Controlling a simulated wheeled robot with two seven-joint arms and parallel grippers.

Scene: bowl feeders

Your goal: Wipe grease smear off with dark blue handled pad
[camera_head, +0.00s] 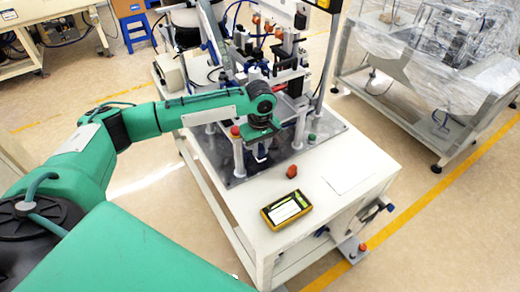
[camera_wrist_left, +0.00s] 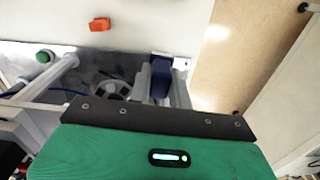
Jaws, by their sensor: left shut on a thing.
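My left gripper (camera_head: 259,152) reaches over the metal plate of the machine on the white table. It points down and is shut on the dark blue handled pad (camera_wrist_left: 161,74). In the left wrist view the dark blue handle shows between the pale fingers, close above the metal plate (camera_wrist_left: 110,72). In the head view the gripper mostly hides the pad. I cannot tell whether the pad's underside touches the plate. I cannot make out the grease smear in either view. My right gripper is not in view.
A yellow and black meter (camera_head: 286,209), an orange object (camera_head: 292,171) and a white sheet (camera_head: 348,176) lie on the white table front. Posts with a red button (camera_head: 234,131) and a green button (camera_head: 312,138) stand near my gripper. Machine parts rise behind it.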

